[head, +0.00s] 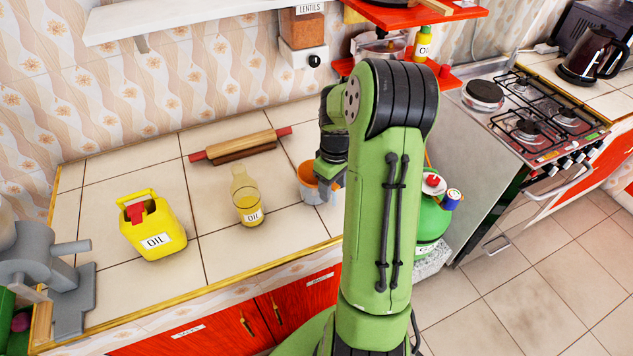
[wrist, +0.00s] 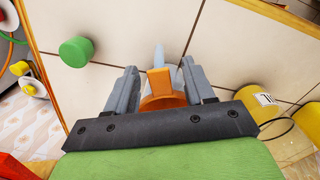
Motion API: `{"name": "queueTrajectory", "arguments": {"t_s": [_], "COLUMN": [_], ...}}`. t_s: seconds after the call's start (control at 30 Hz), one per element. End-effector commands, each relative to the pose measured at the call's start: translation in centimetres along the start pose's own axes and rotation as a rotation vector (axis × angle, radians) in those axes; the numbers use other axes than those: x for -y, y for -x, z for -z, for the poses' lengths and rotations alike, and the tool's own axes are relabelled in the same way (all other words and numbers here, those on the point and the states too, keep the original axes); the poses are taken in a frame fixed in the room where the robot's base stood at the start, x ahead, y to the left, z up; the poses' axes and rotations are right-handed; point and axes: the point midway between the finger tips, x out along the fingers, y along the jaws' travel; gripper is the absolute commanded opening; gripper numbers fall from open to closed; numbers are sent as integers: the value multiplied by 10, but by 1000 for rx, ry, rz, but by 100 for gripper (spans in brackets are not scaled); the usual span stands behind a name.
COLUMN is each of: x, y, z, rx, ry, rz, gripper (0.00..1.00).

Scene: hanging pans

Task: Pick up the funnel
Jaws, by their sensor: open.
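The funnel, an orange and pale grey-blue piece, stands on the tiled counter, partly hidden by my arm in the head view (head: 308,181). In the wrist view the orange part of the funnel (wrist: 160,84) lies between my two grey fingers, with a pale spout-like tip beyond it. My gripper (wrist: 160,82) is open, with one finger on each side of the funnel. I cannot tell whether either finger touches it. In the head view my gripper (head: 327,180) points down at the funnel, its fingers mostly hidden by my arm.
An oil bottle (head: 247,201) stands left of the funnel, with a yellow oil can (head: 153,228) farther left. A rolling pin (head: 241,146) lies behind. A grey grinder (head: 50,265) is at the far left. A green cylinder (wrist: 76,51) stands nearby in the wrist view. The stove (head: 545,115) is right.

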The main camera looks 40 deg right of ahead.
Motion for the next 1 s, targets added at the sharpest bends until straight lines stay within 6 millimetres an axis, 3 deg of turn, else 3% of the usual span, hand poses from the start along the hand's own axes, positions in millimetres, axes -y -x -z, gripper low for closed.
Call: {"name": "queueTrajectory", "arguments": {"t_s": [0.27, 0.6, 0.87, 1.0], "x": [0, 0, 0, -1], "y": [-6, -6, -5, 14], "z": [0, 0, 0, 1], "rx": [0, 0, -1, -3], "ry": [0, 0, 0, 0], "rz": [-1, -1, -1, -5], "gripper": [52, 0, 0, 0]}}
